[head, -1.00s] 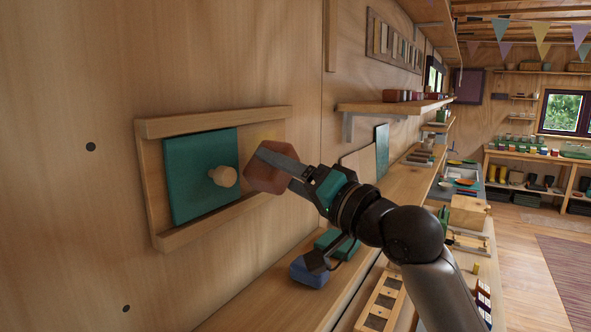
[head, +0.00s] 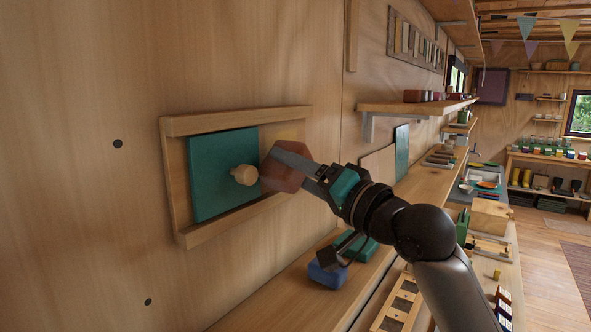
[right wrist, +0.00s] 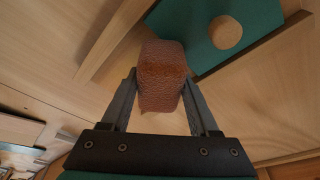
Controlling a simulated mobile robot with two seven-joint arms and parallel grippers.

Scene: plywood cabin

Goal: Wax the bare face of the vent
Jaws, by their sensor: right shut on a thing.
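The vent is a wooden frame (head: 240,121) on the plywood wall, with a teal sliding panel (head: 212,175) covering its left part. The panel has a round wooden knob (head: 244,174), which also shows in the right wrist view (right wrist: 225,32). Pale bare wood shows right of the panel, largely hidden behind the block and gripper. My right gripper (head: 300,167) is shut on a reddish-brown block (right wrist: 162,75). In the head view the block (head: 283,168) is just right of the knob, in front of the bare part. I cannot tell whether it touches the wood. My left gripper is out of view.
Below the vent is a bench (head: 270,290) with a blue block (head: 327,275) and a teal block (head: 362,247) under my right arm. A shelf (head: 415,106) with small pots juts from the wall at upper right. The wall left of the vent is clear.

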